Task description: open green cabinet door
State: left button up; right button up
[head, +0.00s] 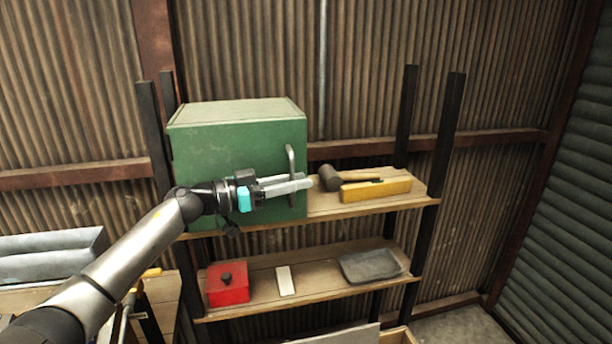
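The green cabinet (238,135) stands on the upper shelf at its left end, and its door looks closed. A grey vertical bar handle (290,160) is on the right side of its front. My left gripper (308,184) is in front of the cabinet, its fingers pointing right across the lower part of the handle. The fingers overlap the handle in the picture; I cannot tell whether they touch it or how far apart they are. My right gripper is not in view.
A mallet (330,178) and a yellow level (376,189) lie on the upper shelf (318,210) right of the cabinet. A red box (228,284), a white piece (285,281) and a dark tray (370,265) are on the lower shelf. Dark posts (448,125) frame the shelves.

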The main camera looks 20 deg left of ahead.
pick_arm(q)
jog(key=shift+x, duration=1.25)
jog(key=shift+c, duration=0.3)
grip_shut()
